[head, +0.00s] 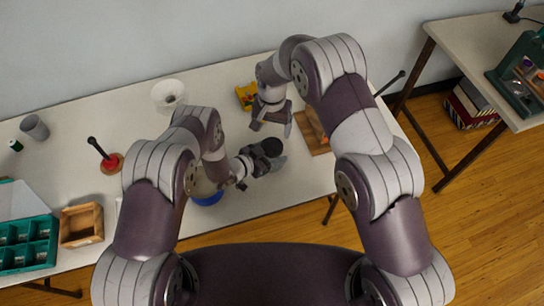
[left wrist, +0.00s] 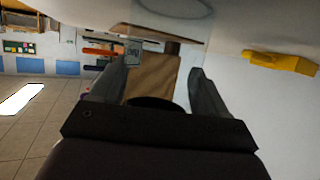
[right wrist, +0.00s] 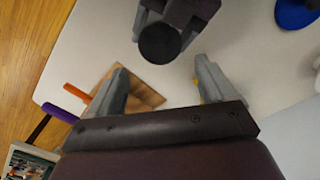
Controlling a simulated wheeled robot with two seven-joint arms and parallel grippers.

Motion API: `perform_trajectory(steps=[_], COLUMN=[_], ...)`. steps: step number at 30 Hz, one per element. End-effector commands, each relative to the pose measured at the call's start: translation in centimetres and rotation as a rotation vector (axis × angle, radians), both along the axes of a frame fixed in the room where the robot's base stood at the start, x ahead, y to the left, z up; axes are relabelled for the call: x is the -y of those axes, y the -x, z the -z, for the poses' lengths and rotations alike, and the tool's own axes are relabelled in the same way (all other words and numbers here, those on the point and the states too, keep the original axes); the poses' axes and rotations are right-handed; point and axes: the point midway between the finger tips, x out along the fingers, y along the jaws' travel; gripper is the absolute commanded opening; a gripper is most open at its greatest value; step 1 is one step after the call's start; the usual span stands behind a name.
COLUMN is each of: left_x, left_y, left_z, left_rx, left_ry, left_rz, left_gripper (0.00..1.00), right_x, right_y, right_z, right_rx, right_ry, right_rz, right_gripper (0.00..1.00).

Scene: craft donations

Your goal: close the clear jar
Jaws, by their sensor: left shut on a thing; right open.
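My left gripper (head: 268,158) is shut on a round black piece, which looks like a lid (head: 271,146), held above the table. The black lid (right wrist: 159,44) shows nearly face-on in the right wrist view and as a dark edge (left wrist: 155,103) between the fingers in the left wrist view. My right gripper (head: 271,122) is open and empty, just beyond the left one in the head view. I cannot make out the clear jar for sure. A faint oval outline at the top of the left wrist view may be a clear rim.
A white bowl (head: 168,90), a red-based stand (head: 111,163), a wooden box (head: 81,225) and a teal organiser (head: 30,243) stand left. A blue base (head: 208,199) is near my left arm.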

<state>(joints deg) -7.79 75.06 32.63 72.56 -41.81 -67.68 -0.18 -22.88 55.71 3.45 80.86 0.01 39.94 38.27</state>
Motion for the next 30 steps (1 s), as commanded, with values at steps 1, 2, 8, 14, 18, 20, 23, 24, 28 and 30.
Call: perform_trajectory(steps=[1,2,8,14,18,20,23,24,28,30], left_x=[0.0,0.0,0.0,0.0,0.0,0.0,0.0,0.0,0.0,0.0], left_y=[0.0,0.0,0.0,0.0,0.0,0.0,0.0,0.0,0.0,0.0], left_z=[0.0,0.0,0.0,0.0,0.0,0.0,0.0,0.0,0.0,0.0], left_rx=[0.000,0.000,0.000,0.000,0.000,0.000,0.000,0.000,0.000,0.000], left_ry=[0.000,0.000,0.000,0.000,0.000,0.000,0.000,0.000,0.000,0.000], left_rz=[0.000,0.000,0.000,0.000,0.000,0.000,0.000,0.000,0.000,0.000], left_gripper=[0.00,0.00,0.00,0.00,0.00,0.00,0.00,0.00,0.00,0.00], right_x=[0.0,0.0,0.0,0.0,0.0,0.0,0.0,0.0,0.0,0.0], right_y=[0.0,0.0,0.0,0.0,0.0,0.1,0.0,0.1,0.0,0.0], right_z=[0.0,0.0,0.0,0.0,0.9,1.8,3.5,4.2,6.1,6.9], right_rx=[-0.001,-0.001,-0.001,-0.001,-0.001,-0.004,-0.003,-0.003,-0.003,0.000], right_ry=[0.001,0.001,0.001,0.001,0.001,0.002,0.001,0.001,0.001,0.000], right_rz=[0.069,0.110,0.207,0.205,0.204,0.204,0.203,0.203,0.203,0.203], right_gripper=[0.83,0.83,0.83,0.83,0.83,0.83,0.83,0.83,0.83,0.83])
